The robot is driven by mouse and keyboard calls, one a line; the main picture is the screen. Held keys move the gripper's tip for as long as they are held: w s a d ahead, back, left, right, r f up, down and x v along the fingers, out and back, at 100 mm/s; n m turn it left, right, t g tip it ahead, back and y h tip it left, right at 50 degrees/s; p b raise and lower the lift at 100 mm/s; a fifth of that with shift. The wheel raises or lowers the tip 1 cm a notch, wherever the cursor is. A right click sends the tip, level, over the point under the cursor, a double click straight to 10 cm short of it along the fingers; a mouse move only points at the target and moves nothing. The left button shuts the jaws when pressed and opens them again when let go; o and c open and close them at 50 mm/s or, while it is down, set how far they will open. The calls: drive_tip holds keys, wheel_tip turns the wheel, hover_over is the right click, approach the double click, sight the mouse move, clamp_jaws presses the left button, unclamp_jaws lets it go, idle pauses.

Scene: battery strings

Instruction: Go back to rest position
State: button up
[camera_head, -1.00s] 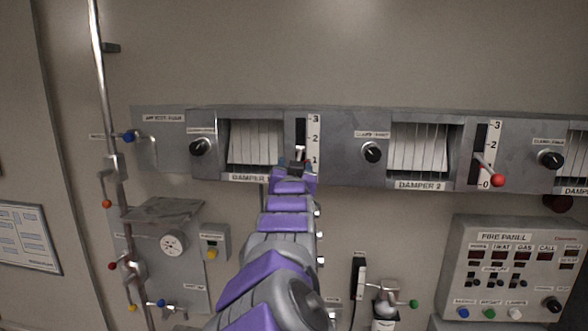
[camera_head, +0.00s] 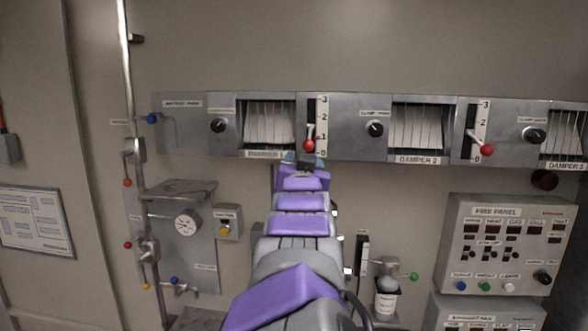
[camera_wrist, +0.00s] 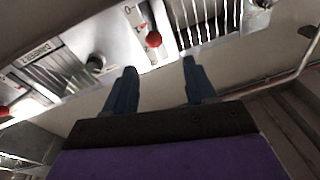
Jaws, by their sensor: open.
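My purple and grey arm reaches up the middle of the head view, with my gripper (camera_head: 303,161) at its far end just below the damper 1 lever (camera_head: 309,145). This lever has a red knob and stands low on its 0 to 3 scale. In the wrist view my gripper (camera_wrist: 157,88) shows two blue fingers spread apart with nothing between them. The red knob (camera_wrist: 153,40) is beyond the fingertips and apart from them. The damper 2 lever (camera_head: 486,150) also has a red knob and sits near 0.
A fire panel (camera_head: 508,240) is on the wall at the right. A vertical pipe with valves (camera_head: 137,200) runs down the left, beside a gauge (camera_head: 186,225). A white container (camera_head: 386,301) stands low right of my arm. The wall above the dampers is bare.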

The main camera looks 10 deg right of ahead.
drive_tip(key=shift+s+d+f, duration=0.15)
drive_tip(key=shift+s+d, duration=0.3)
